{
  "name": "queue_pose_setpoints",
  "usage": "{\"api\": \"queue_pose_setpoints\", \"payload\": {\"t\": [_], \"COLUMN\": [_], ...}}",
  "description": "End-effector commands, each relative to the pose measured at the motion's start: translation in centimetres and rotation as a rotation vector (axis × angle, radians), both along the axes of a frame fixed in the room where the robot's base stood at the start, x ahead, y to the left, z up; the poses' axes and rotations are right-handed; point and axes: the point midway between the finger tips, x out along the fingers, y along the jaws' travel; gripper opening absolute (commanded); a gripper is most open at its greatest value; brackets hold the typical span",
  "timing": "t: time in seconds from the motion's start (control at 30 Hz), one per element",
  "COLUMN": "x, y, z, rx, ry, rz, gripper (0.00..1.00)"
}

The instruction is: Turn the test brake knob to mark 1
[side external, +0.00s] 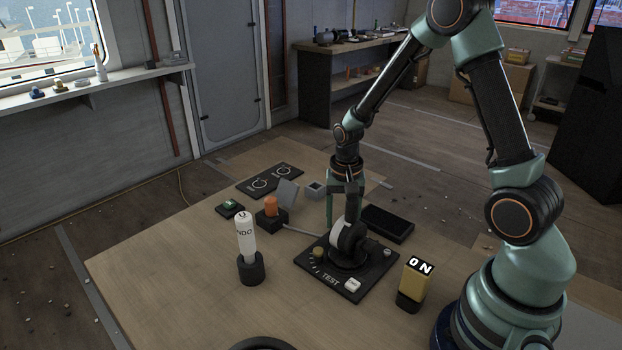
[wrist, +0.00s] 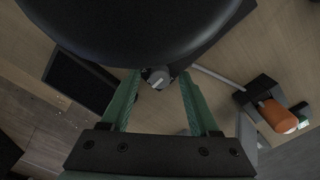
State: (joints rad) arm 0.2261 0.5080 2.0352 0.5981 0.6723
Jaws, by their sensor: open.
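The dark TEST panel (side external: 331,281) lies flat on the table. A small brass-coloured knob (side external: 318,252) with white tick marks beside it sits near its left corner; I cannot read its setting. A black and pale round part stands on the panel's middle (side external: 348,240). My gripper (side external: 340,217) points down close to this part, its tips partly hidden. In the wrist view my gripper (wrist: 160,80) is open, with a small grey knob (wrist: 160,77) seen between its green fingers. I cannot tell whether they touch it. A large dark rounded shape covers the top of that view.
A white switch (side external: 352,285) and silver knob (side external: 387,252) share the panel. Around it stand a black tray (side external: 388,222), an orange-topped box (side external: 271,207) with a cable, a white cylinder (side external: 245,235) and a yellow ON block (side external: 415,283). The table's left front is clear.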

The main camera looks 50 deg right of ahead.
Motion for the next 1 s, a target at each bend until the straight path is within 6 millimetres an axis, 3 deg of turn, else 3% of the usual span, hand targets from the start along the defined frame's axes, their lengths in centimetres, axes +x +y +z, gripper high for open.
{"api": "queue_pose_setpoints", "payload": {"t": [0.07, 0.2, 0.23, 0.63, 1.0], "x": [0.01, 0.0, 0.0, -0.01, -0.05], "y": [0.0, 0.0, 0.0, -0.01, -0.05], "z": [0.02, 0.03, 0.04, 0.06, 0.09], "rx": [0.0, 0.0, 0.0, 0.0, 0.0], "ry": [0.0, 0.0, 0.0, 0.0, 0.0], "rz": [0.0, 0.0, 0.0, 0.05, 0.318], "gripper": [0.62, 0.08, 0.0, 0.0, 0.0]}}
